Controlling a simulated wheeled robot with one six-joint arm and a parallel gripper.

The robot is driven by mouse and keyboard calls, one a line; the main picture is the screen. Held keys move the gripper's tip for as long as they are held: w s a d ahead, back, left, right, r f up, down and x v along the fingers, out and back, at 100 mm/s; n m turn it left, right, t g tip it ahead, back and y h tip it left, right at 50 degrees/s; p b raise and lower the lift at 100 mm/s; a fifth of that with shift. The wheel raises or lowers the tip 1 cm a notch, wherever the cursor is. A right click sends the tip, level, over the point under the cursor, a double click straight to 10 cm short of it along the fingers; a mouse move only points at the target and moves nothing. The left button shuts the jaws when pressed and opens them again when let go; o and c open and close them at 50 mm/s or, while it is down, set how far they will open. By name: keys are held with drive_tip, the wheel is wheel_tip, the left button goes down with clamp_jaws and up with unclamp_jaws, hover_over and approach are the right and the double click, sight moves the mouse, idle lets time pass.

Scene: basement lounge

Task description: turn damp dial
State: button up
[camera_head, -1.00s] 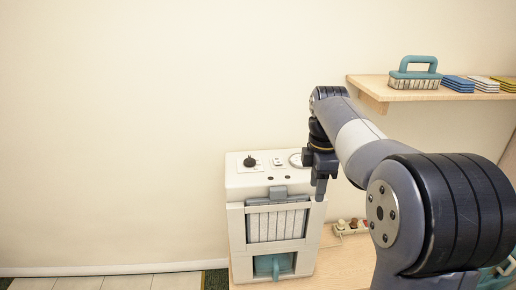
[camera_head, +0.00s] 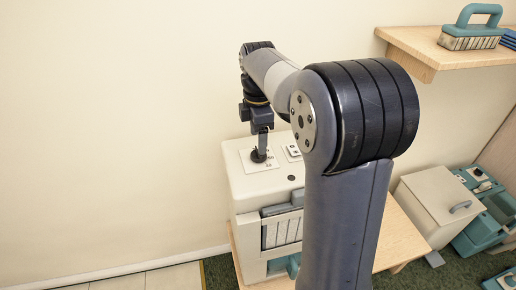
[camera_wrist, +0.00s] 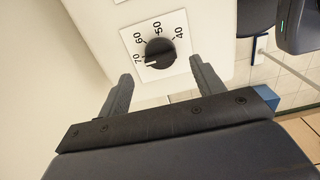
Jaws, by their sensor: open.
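The damp dial is a black round knob (camera_wrist: 159,51) on a white plate marked 40, 50, 60 and 70 (camera_wrist: 176,35). A pale mark on the knob appears to face near the 70. The dial sits on top of a white dehumidifier-like box (camera_head: 243,192). My gripper (camera_wrist: 160,72) is open, its two fingers spread to either side of the dial's near side in the wrist view, with nothing between them. In the head view my gripper (camera_head: 261,150) is right over the dial (camera_head: 257,157) and partly hides it. I cannot tell whether the fingers touch it.
The box stands on a wooden table (camera_head: 395,238) against a cream wall. A wooden shelf (camera_head: 405,42) at the upper right holds a teal brush (camera_head: 470,28). A pale bin (camera_head: 432,200) and teal containers are on the right. The space left of the box is clear.

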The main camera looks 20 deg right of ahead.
sight(255, 157)
drive_tip(key=shift+s+f, duration=0.1)
drive_tip(key=shift+f, duration=2)
drive_tip(key=shift+c, duration=0.2)
drive_tip(key=c, duration=0.9)
